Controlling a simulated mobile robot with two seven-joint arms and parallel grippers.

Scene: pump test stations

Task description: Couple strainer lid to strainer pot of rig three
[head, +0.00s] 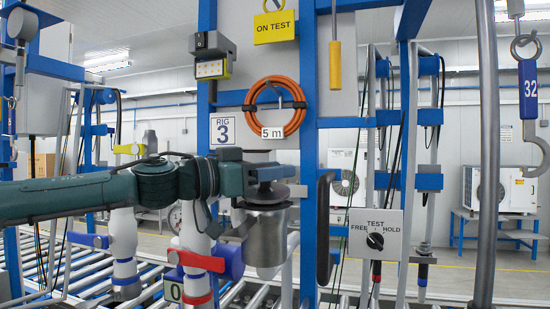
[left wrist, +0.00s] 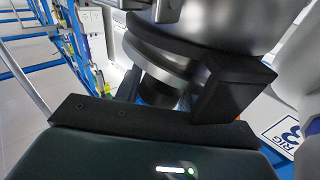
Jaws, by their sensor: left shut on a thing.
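The strainer pot (head: 267,240) is a shiny steel cylinder in the middle of the head view, beside the blue post of rig three. In the left wrist view the lid (left wrist: 160,58) shows as a round metal plate with a dark knob, between the black fingers of my left gripper (left wrist: 175,88). The gripper is shut on the lid. The pot's steel wall (left wrist: 215,30) fills the top there. I cannot tell whether lid and pot touch. My right gripper is not in view.
The rig 3 sign (head: 222,131) and an orange hose coil (head: 276,108) are behind my gripper. A black handle (head: 325,225) and a test switch box (head: 376,236) stand to the right. White pipes with a red-and-blue clamp (head: 205,262) are close on the left.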

